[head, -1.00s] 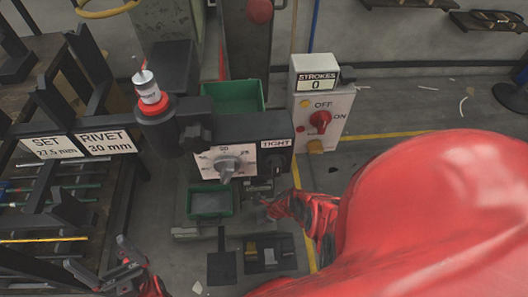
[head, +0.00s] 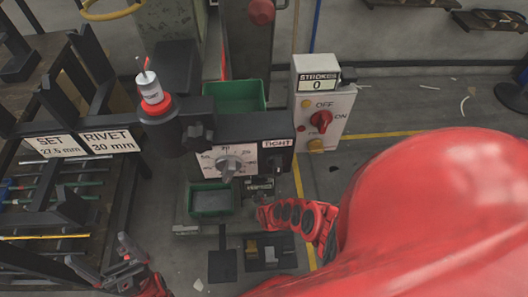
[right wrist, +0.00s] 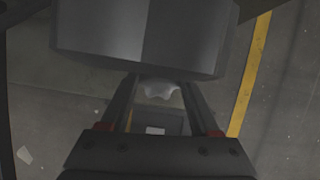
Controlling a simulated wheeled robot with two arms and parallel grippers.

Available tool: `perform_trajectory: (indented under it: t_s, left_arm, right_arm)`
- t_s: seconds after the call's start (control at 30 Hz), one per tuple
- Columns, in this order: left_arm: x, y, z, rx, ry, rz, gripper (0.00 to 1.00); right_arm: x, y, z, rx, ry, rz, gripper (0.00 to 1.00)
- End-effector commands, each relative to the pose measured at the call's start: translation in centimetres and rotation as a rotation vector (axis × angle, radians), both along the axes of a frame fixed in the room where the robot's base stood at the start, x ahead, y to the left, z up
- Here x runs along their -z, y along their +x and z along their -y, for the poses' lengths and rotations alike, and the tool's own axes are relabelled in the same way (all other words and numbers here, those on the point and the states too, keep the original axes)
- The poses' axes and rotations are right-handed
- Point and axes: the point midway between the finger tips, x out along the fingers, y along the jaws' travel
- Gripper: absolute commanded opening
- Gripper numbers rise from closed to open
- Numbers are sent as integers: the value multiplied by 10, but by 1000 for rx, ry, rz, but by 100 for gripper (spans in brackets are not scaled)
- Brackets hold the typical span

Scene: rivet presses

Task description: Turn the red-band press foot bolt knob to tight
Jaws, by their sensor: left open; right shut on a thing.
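The press carries a canister (head: 154,103) with a red band. A dial (head: 228,163) and a TIGHT label (head: 276,143) are on its front. In the right wrist view a pale grey lobed knob (right wrist: 160,90) sits between the fingers of my right gripper (right wrist: 158,98), which is shut on it, below a dark block (right wrist: 140,38). The knob is hard to make out in the head view, low on the press beside my red right wrist. The block hides part of it in the wrist view. My left gripper (head: 108,270) is open and empty at the lower left, away from the press.
A switch box (head: 322,118) with a STROKES counter (head: 318,82) reading 0 stands right of the press. Green bins (head: 210,199) sit at the press. A dark rack (head: 62,170) with SET and RIVET signs stands left. Dark foot pedals (head: 270,252) are on the floor.

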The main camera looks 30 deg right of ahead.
Motion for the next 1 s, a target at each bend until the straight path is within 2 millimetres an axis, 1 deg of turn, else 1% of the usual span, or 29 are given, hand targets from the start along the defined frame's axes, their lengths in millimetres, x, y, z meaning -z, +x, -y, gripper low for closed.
perform_trajectory:
  t_s: [0.2, 0.5, 0.7, 1.0]
  left_arm:
    - [8, 0, 0, 0, 0, 0, 100]
    - [16, 0, 0, 0, 0, 0, 100]
    - [18, 0, 0, 0, 0, 0, 100]
    - [19, 0, 0, 0, 0, 0, 100]
  right_arm:
    - [1, 1, 0, 193, -2, 2, 7]
    - [1, 3, -1, 377, -1, 4, 7]
    - [0, 3, -2, 437, -1, 2, 7]
    - [-1, 3, 0, 464, -5, 3, 7]
